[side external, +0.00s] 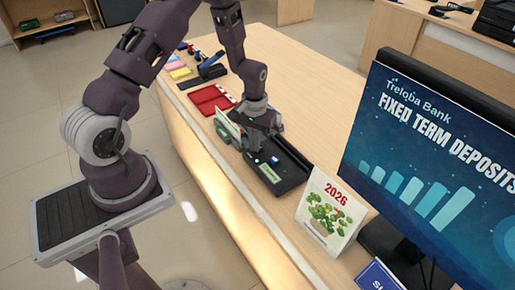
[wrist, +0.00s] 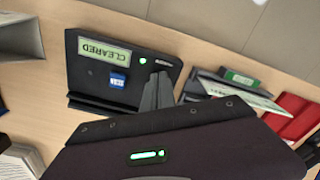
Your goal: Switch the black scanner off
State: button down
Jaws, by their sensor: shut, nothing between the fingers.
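The black scanner (wrist: 92,65) lies on the counter in the upper middle of the wrist view. It has a green display reading CLEARED, a blue button (wrist: 118,81) marked SCAN, a lit green light (wrist: 142,60) and a small pale switch-like part (wrist: 163,62) near its edge. My gripper (wrist: 160,78) is shut and empty, its fingertips close to that part; I cannot tell whether they touch it. In the side external view the scanner (side external: 291,168) shows partly behind my gripper (side external: 262,150), which is low over its far-left end and hides the switch-like part.
A holder with an upright slip (wrist: 240,94) stands close beside the scanner. A red tray (side external: 205,101) lies beyond it. A 2026 calendar (side external: 331,211) and a large monitor (side external: 440,150) stand on the other side. The counter (side external: 300,110) behind the scanner is clear.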

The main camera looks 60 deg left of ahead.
jog(key=shift+r, duration=3.5)
jog(key=s+d+r+m+t, duration=0.1)
jog(key=s+d+r+m, duration=0.2)
jog(key=r, duration=0.7)
jog(key=s+d+r+t, duration=0.25)
jog(key=d+r, duration=0.25)
jog(key=r, duration=0.4)
jog(key=s+d+r+m+t, duration=0.1)
jog(key=s+d+r, duration=0.1)
jog(key=s, duration=0.6)
jog(key=s+d+r+m+t, duration=0.1)
jog(key=s+d+r+m, duration=0.1)
jog(key=s, duration=0.6)
notch_tip(320, 180, up, 3)
jog(key=shift+d+f, duration=0.2)
jog(key=shift+d, duration=0.25)
